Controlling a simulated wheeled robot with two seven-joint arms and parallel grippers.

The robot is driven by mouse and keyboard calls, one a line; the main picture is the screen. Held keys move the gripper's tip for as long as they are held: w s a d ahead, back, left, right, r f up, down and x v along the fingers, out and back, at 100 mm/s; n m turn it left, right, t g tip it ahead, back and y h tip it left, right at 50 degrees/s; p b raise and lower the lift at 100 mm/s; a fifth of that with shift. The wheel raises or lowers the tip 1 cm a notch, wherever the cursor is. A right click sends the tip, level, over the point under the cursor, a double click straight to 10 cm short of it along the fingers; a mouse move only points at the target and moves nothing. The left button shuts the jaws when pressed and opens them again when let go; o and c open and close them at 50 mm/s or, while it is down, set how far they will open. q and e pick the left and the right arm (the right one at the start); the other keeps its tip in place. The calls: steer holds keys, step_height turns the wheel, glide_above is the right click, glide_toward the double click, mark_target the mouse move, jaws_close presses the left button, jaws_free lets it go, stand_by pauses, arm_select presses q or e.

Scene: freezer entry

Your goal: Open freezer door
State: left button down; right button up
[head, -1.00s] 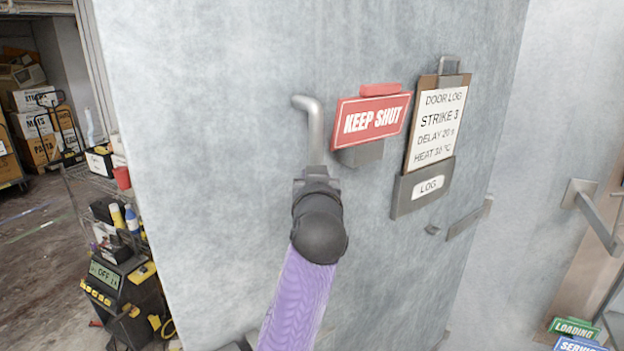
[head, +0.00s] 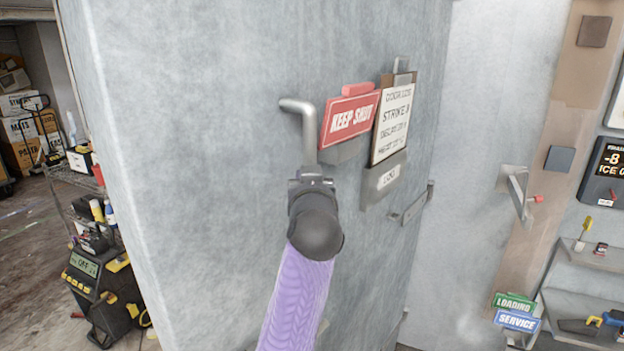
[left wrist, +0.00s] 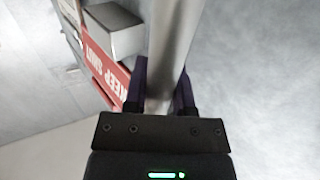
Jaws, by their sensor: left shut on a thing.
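The freezer door (head: 190,110) is a large pale grey panel, angled so that its right side recedes from me. Its bent metal handle (head: 309,130) sticks out near the door's middle. My left gripper (head: 311,178) is at the lower part of the handle. In the left wrist view, the gripper's dark fingers (left wrist: 162,92) are closed on both sides of the handle bar (left wrist: 172,45). My right gripper is in neither view.
A red KEEP SHUT sign (head: 351,117) and a log board (head: 392,125) are on the door, right of the handle. At right are a wall bracket (head: 518,190) and shelves (head: 590,258). A black-yellow machine (head: 100,290) and cluttered cart stand at left.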

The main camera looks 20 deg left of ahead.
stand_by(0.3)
arm_select(q)
steer(key=c, duration=0.7)
jaws_free()
steer(key=shift+o, duration=1.3)
steer(key=shift+s+a, duration=0.1)
steer(key=shift+s, duration=0.1)
steer(key=shift+w, duration=0.1)
steer(key=b+v, duration=0.2)
steer(key=v, duration=0.8)
steer(key=shift+b, duration=0.4)
